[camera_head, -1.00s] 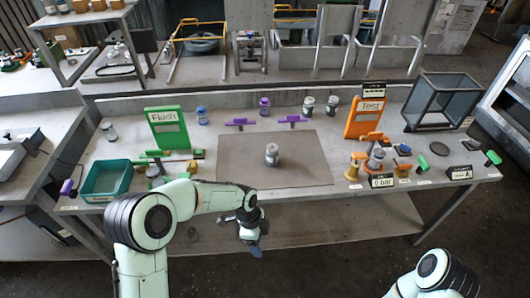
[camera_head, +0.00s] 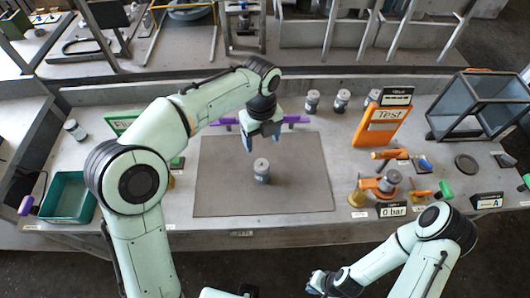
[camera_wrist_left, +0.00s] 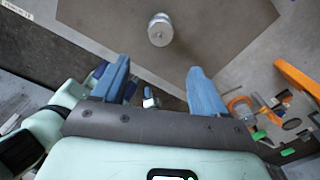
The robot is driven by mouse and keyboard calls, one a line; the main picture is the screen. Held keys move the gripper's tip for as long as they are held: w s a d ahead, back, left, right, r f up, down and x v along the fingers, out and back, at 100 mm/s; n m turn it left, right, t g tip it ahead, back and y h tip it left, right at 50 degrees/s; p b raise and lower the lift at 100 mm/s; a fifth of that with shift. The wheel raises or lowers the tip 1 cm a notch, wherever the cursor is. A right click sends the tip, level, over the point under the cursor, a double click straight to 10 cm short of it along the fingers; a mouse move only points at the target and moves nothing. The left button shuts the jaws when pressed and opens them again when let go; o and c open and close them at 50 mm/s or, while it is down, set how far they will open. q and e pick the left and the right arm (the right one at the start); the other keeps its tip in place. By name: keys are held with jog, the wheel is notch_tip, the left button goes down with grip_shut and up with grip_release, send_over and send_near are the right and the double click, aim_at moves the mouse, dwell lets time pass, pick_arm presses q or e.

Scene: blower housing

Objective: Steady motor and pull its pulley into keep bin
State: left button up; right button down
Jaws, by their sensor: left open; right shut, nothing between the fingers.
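A small grey cylindrical unit, seemingly the motor (camera_head: 261,171), stands upright on the dark mat (camera_head: 222,192). Its pulley cannot be made out separately. My left gripper (camera_head: 263,146) is open and empty, with its blue fingers hanging above the mat just behind the unit in the head view. In the left wrist view the unit (camera_wrist_left: 160,30) is beyond the open fingers and apart from them. My right gripper (camera_head: 317,283) is shut and empty in front of the table edge. A teal bin (camera_head: 67,198) stands at the table's left; no keep label is readable.
The orange Test sign (camera_head: 382,127), an orange fixture (camera_head: 381,187) and a 0 bar label stand to the right. A dark-framed clear box (camera_head: 485,105) is at the far right. The mat around the unit is clear.

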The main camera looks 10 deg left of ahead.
pick_arm(q)
jog(key=b, duration=0.1)
send_over(263, 166)
jog(key=f, duration=0.7)
jog(key=shift+s+a+f, duration=0.1)
jog(key=shift+s+a, duration=0.05)
jog(key=shift+s, duration=0.2)
jog(key=f, duration=0.5)
jog(key=shift+w+f, duration=0.3)
jog(key=shift+w, duration=0.05)
pick_arm(e)
jog(key=shift+s+f, duration=1)
jog(key=shift+f, duration=0.05)
pick_arm(q)
jog(key=c, duration=1.1)
